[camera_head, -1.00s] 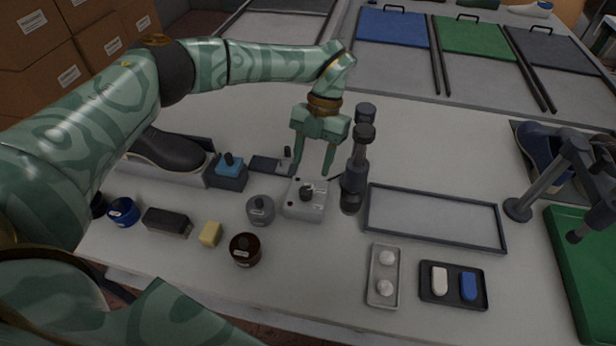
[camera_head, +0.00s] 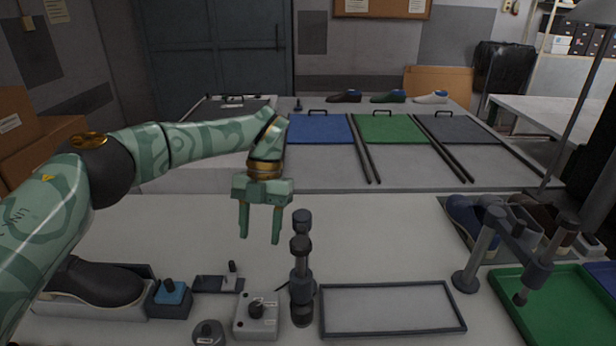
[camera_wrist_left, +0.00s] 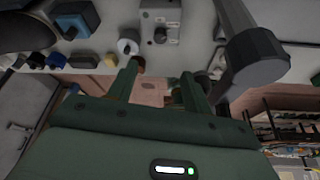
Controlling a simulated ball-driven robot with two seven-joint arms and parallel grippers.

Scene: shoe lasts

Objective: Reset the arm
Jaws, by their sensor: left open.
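My left arm comes in from the left in the head view. Its pale green gripper (camera_head: 260,240) hangs with the fingers pointing down and apart, with nothing between them. It appears above the bench, left of a dark grey upright post (camera_head: 301,275) and over a light grey control box with a black knob (camera_head: 257,316). In the left wrist view the two fingers (camera_wrist_left: 160,82) are spread and empty, and the control box (camera_wrist_left: 160,22) shows beyond them. My right gripper is in neither view.
A shoe in a tray (camera_head: 100,285) and a blue-topped block (camera_head: 170,296) stand left. An empty framed tray (camera_head: 393,309) lies right of the post. A grey stand (camera_head: 466,281) and green tray (camera_head: 550,300) are further right. Coloured panels (camera_head: 320,129) lie behind; the middle bench is clear.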

